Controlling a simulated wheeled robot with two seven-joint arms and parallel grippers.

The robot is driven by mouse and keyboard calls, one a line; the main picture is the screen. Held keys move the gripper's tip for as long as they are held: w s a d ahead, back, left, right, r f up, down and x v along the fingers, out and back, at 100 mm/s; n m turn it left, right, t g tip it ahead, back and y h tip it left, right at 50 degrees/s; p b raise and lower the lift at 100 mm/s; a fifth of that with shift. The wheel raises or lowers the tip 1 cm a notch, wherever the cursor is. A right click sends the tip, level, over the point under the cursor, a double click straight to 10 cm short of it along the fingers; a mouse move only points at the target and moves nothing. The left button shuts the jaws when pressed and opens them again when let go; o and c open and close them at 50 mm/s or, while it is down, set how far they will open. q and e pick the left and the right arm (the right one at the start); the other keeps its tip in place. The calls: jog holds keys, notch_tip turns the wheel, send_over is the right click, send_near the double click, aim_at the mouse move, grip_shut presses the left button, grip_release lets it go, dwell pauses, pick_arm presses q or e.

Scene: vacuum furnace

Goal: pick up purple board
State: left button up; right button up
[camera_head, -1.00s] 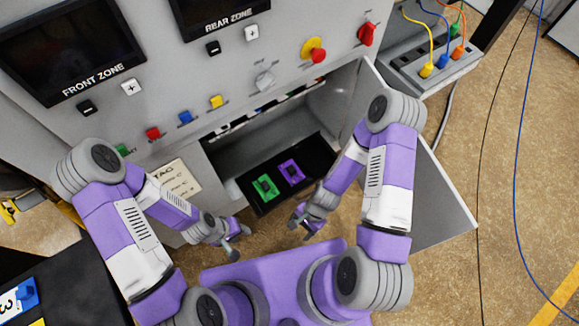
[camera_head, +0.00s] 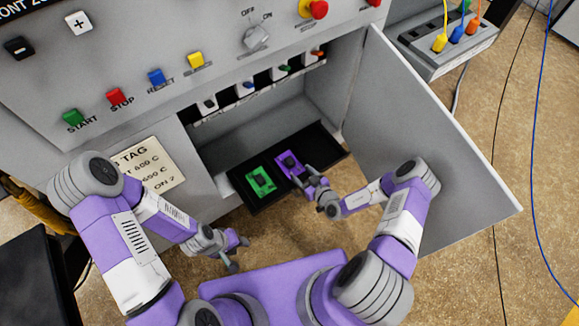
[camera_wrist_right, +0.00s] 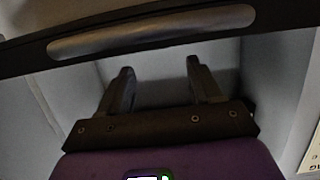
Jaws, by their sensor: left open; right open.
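My left gripper (camera_head: 238,253) is open and empty, in front of the bay.
The bay's grey door (camera_head: 430,140) stands open on the right, close to my right arm. Coloured buttons and a switch sit on the panel above the bay. A socket box (camera_head: 440,42) with plugged cables is at the upper right. Floor is clear between my grippers.

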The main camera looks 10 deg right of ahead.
aim_at(290, 161)
jog(key=shift+w+f, duration=0.25)
jog(key=shift+w, duration=0.2)
jog(key=b+x, duration=0.2)
jog(key=x, duration=0.4)
jog(key=shift+w+a+b, duration=0.2)
jog(key=shift+b, duration=0.1)
jog(key=shift+r, duration=0.1)
jog(key=c, duration=1.1)
